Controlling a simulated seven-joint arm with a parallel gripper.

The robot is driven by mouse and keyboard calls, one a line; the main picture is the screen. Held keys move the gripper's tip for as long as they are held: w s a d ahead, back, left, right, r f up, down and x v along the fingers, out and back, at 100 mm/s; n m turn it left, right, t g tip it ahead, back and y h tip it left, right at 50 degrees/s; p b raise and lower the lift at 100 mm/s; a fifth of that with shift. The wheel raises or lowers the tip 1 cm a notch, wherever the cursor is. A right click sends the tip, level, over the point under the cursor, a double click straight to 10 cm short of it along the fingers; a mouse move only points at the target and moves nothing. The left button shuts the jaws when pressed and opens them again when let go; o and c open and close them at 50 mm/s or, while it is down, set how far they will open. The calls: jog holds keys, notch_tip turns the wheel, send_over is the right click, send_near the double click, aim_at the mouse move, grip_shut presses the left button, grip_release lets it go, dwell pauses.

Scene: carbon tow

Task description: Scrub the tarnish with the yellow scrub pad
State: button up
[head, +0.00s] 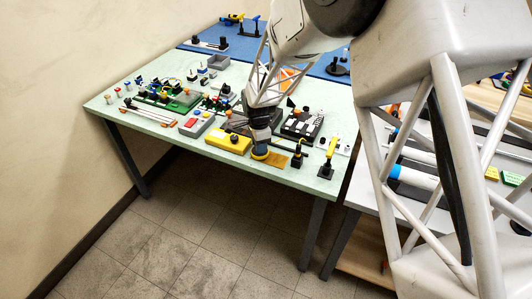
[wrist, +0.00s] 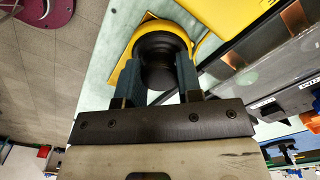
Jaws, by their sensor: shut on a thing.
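The yellow scrub pad (head: 259,155) is round with a black knob on top. My gripper (head: 260,143) is shut on that knob, near the front edge of the pale green table. In the wrist view my gripper (wrist: 159,70) has one finger on each side of the black knob, and the yellow rim of the pad (wrist: 181,30) shows beyond it. A flat golden plate (head: 278,160) lies at the pad's right, partly under or behind it. I cannot tell whether the pad touches the plate. No tarnish can be made out; the pad may hide it.
A yellow box (head: 228,143) stands close on the pad's left. A black stand (head: 297,158) and a yellow-and-black tool (head: 328,157) stand to the right. A black-and-white board (head: 302,124) lies behind. Bare table shows along the front edge.

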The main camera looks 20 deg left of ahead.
jog(key=shift+r, duration=2.45)
